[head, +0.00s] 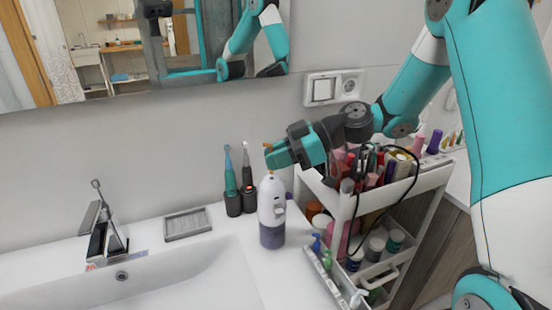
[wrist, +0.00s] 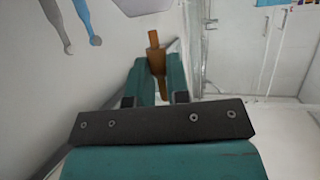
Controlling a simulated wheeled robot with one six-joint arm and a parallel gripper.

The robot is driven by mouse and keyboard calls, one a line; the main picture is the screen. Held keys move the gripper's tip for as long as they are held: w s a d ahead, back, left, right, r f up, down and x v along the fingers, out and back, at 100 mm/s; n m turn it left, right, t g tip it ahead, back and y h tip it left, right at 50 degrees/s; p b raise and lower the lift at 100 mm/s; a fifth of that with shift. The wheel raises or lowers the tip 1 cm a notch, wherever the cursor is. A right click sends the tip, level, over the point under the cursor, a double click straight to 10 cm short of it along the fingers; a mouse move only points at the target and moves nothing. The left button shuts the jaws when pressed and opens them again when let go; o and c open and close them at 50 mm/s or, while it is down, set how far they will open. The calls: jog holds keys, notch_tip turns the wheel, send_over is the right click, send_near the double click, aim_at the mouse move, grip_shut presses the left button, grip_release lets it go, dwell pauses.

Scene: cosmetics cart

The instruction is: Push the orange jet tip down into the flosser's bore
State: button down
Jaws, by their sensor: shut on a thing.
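The orange jet tip (wrist: 155,58) is pinched between the teal fingers of my gripper (wrist: 158,78) in the wrist view. In the head view my gripper (head: 273,157) is above the white flosser (head: 271,204). The jet tip's upper end (head: 268,147) pokes out above the fingers, and a bit of orange shows below them at the flosser's top. I cannot tell whether this lower end is touching the bore or inside it. The flosser stands upright on the counter, with a dark translucent lower part. The bore itself is not visible.
Two electric toothbrushes (head: 230,182) stand in dark holders left of the flosser. A grey soap dish (head: 187,223) and the sink (head: 170,275) with its tap lie further left. A white cart (head: 342,205) crowded with cosmetics stands to the right, under my arm.

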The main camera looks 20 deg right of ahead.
jog(key=shift+f+b, duration=1.3)
jog(key=c, duration=1)
grip_release()
notch_tip(320, 180, up, 20)
jog(key=shift+r+p, duration=0.1)
jog(key=shift+p, duration=0.55)
